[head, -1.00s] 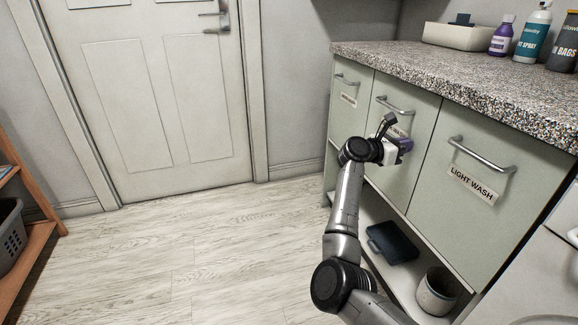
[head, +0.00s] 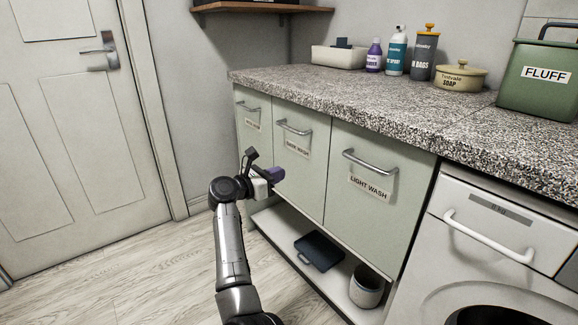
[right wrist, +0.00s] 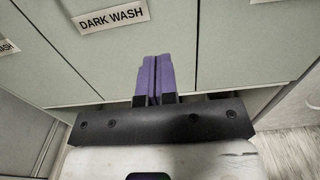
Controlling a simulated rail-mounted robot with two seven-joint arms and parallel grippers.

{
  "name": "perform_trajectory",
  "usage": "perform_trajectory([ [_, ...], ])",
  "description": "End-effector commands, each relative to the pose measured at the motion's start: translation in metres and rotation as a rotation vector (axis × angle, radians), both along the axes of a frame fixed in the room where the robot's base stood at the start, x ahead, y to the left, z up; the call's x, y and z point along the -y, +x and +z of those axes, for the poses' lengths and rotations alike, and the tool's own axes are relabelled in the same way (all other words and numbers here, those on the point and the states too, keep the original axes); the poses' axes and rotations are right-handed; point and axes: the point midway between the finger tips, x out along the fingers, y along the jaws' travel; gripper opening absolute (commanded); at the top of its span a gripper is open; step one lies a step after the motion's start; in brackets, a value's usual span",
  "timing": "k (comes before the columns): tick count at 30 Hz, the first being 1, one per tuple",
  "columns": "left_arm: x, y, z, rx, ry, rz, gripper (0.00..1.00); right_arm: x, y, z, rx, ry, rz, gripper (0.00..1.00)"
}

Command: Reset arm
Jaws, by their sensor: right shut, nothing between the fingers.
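My right gripper (head: 274,173) is in front of the cabinet's lower edge in the head view, below the drawer front labelled dark wash (head: 300,150). Its purple fingers are pressed together with nothing between them. In the right wrist view the shut fingers (right wrist: 154,78) point at the pale green cabinet front, below the "DARK WASH" label (right wrist: 110,14). I cannot tell whether they touch it. My left gripper is not in view.
The drawer fronts, including light wash (head: 372,230), look shut. A dark flat item (head: 320,251) and a grey pot (head: 367,287) stand on the low shelf. A washing machine (head: 500,215) is at right. Bottles and a green bin (head: 540,85) stand on the counter (head: 380,105). Floor at left is clear.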

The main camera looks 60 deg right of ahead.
Motion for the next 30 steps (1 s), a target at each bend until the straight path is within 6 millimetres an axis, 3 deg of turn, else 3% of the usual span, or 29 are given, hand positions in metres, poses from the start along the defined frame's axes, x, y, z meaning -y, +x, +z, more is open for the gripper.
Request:
perform_trajectory([
  [7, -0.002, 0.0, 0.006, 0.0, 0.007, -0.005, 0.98, -0.018, 0.008, 0.0, 0.0, 0.0, 0.002, 0.0],
  [20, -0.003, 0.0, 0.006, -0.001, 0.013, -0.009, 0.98, -0.019, 0.01, 0.0, -0.065, 0.023, 0.009, 0.0],
  [26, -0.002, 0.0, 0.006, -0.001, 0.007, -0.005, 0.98, -0.011, 0.054, 0.027, -0.347, -0.084, 0.26, 0.0],
  [30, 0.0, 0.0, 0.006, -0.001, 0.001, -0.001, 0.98, -0.017, 0.091, 0.059, -0.608, -0.265, 0.437, 0.0],
])
